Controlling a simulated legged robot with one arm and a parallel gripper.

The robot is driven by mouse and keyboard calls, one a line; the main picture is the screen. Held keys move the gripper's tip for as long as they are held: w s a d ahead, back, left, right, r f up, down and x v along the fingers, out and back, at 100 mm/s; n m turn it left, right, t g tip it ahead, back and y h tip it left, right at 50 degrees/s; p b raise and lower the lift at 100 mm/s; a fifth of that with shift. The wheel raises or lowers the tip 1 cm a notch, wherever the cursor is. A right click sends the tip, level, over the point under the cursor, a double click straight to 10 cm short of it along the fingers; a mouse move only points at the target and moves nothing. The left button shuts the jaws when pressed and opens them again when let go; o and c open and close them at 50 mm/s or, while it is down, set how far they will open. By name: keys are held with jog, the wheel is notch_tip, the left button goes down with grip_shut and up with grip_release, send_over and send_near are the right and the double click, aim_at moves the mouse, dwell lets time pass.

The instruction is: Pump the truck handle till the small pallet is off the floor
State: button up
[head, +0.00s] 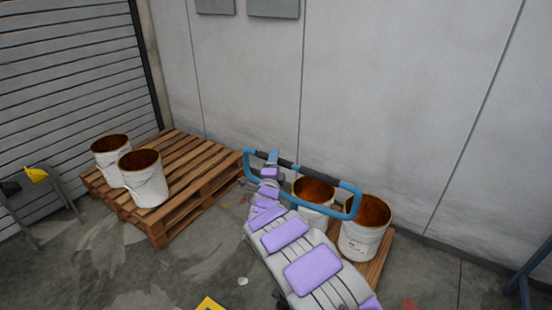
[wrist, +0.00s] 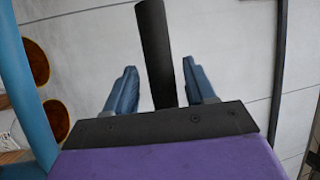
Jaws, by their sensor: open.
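The truck handle (head: 352,206) is a blue loop with a dark grip bar across its top, standing in front of the wall in the head view. My gripper (head: 272,158) is at the left part of that bar. In the wrist view the dark bar (wrist: 155,45) runs between the two blue fingers of my gripper (wrist: 159,68), with a gap on each side. The jaws are open. A blue side tube (wrist: 22,80) of the handle shows at left. The small pallet (head: 378,262) shows partly behind my arm, under two rust-topped white buckets (head: 364,240). Its underside is hidden.
A larger wooden pallet (head: 205,178) with two white buckets (head: 146,182) stands at left. A grey stand (head: 50,185) with a yellow item is at far left. The wall (head: 400,110) is close behind the handle. A blue frame (head: 530,272) stands at right.

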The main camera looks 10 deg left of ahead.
jog(key=shift+w, duration=0.8)
jog(key=shift+w+r, duration=0.3)
jog(key=shift+w, duration=0.25)
jog(key=shift+f, duration=0.15)
grip_shut()
